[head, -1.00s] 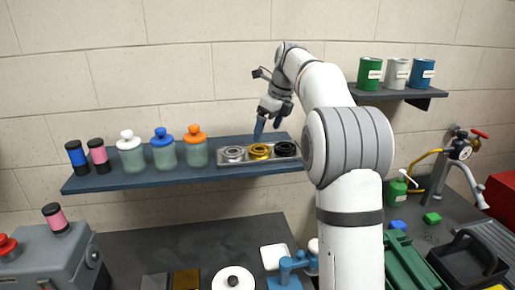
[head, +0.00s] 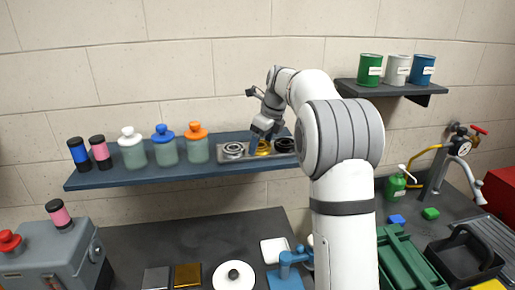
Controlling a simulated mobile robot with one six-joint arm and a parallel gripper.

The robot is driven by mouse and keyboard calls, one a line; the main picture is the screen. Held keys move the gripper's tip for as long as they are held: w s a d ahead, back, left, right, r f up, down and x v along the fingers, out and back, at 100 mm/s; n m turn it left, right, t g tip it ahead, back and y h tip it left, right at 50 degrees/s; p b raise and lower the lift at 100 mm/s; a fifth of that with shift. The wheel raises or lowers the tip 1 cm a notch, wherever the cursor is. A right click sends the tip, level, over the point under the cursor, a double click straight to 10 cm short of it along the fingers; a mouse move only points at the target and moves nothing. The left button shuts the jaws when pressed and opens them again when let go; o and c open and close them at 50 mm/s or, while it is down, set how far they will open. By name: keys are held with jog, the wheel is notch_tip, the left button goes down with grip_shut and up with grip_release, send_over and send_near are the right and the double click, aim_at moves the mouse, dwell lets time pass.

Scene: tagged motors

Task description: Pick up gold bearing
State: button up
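The gold bearing (head: 263,150) sits on a grey metal tray (head: 222,160) at the right part of the blue shelf, between a silver bearing (head: 233,150) and a black bearing (head: 284,145). My gripper (head: 264,139) points down just above the gold bearing, and its fingers hide the bearing's upper back part. The fingers look apart, with a gap between them. I cannot tell whether they touch the bearing.
The shelf (head: 130,178) also holds jars with white, blue and orange lids (head: 197,142), and blue and pink spools (head: 100,152) at left. An upper right shelf (head: 390,91) carries three cans. A dark bench with a green crate (head: 405,262) lies below.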

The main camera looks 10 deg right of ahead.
jog(key=c, duration=0.7)
jog(key=shift+c, duration=0.7)
jog(key=shift+r, duration=0.15)
